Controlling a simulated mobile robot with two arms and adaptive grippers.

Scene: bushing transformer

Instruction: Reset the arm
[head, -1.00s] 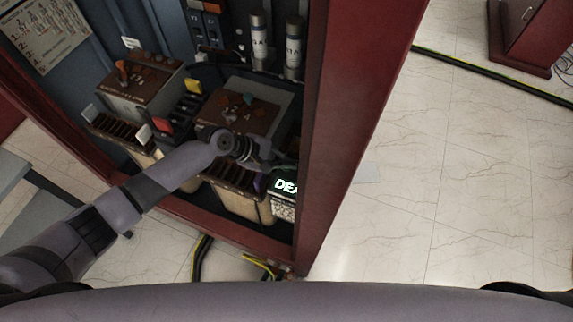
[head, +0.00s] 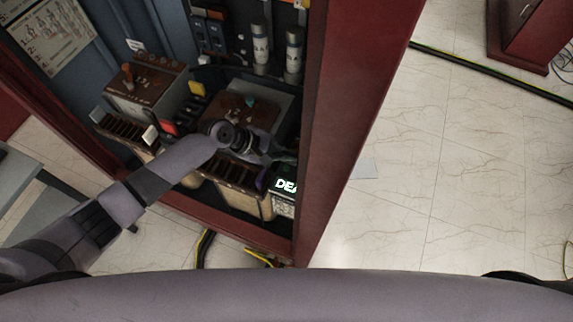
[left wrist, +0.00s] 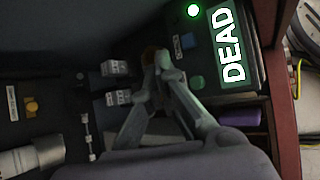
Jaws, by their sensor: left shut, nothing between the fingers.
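My left arm reaches from the lower left into the open red cabinet (head: 325,110). My left gripper (head: 268,152) is inside it, by the front of the right-hand brown-topped unit (head: 245,108), and is partly hidden by its own wrist. In the left wrist view the gripper (left wrist: 157,60) has its fingertips together with nothing seen between them. A black device with a lit "DEAD" display (left wrist: 232,48) and a green light is just to the right of the fingers. The same display (head: 285,184) shows in the head view. My right gripper is not in view.
A second brown-topped unit (head: 146,85) stands to the left in the cabinet. Two grey-white cylinders (head: 261,45) are at the back. The cabinet's red frame edges are close to my arm. Tiled floor (head: 410,200) to the right is mostly clear.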

